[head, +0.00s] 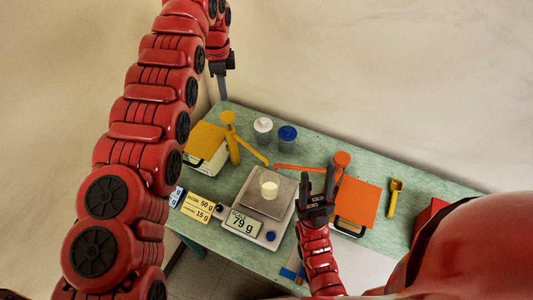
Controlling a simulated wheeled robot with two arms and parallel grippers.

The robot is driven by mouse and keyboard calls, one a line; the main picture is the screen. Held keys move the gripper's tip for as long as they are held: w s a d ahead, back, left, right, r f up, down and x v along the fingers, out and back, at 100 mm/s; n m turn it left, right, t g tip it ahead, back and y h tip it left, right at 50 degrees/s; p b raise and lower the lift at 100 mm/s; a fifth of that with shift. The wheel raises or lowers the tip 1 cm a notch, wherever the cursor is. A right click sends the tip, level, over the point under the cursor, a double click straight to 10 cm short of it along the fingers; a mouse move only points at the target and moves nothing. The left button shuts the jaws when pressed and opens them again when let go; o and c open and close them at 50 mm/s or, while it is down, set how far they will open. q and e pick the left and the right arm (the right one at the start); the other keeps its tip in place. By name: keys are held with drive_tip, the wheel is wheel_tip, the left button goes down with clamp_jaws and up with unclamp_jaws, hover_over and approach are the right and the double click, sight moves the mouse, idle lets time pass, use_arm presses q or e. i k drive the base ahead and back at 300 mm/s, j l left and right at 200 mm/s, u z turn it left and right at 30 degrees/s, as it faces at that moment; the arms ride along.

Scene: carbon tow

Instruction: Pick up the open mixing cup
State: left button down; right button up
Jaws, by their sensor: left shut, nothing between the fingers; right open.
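The open mixing cup (270,187) is a small pale cup standing upright on the plate of the scale (257,208), whose display reads 79 g. The cup's contents look cream-coloured. My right gripper (319,183) is open and empty, to the right of the cup and apart from it, its fingers pointing toward the back of the table. My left gripper (222,88) is shut and empty, above the table's far left corner and well away from the cup.
A white-lidded cup (263,127) and a blue-lidded cup (288,134) stand behind. Yellow (208,139) and orange (357,202) topped boxes with matching pump-like arms flank the scale. The orange arm (300,168) reaches behind the cup. A yellow scoop (394,195) lies right; weight cards (199,208) stand left.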

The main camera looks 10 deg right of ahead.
sight(270, 181)
drive_tip(key=k, duration=1)
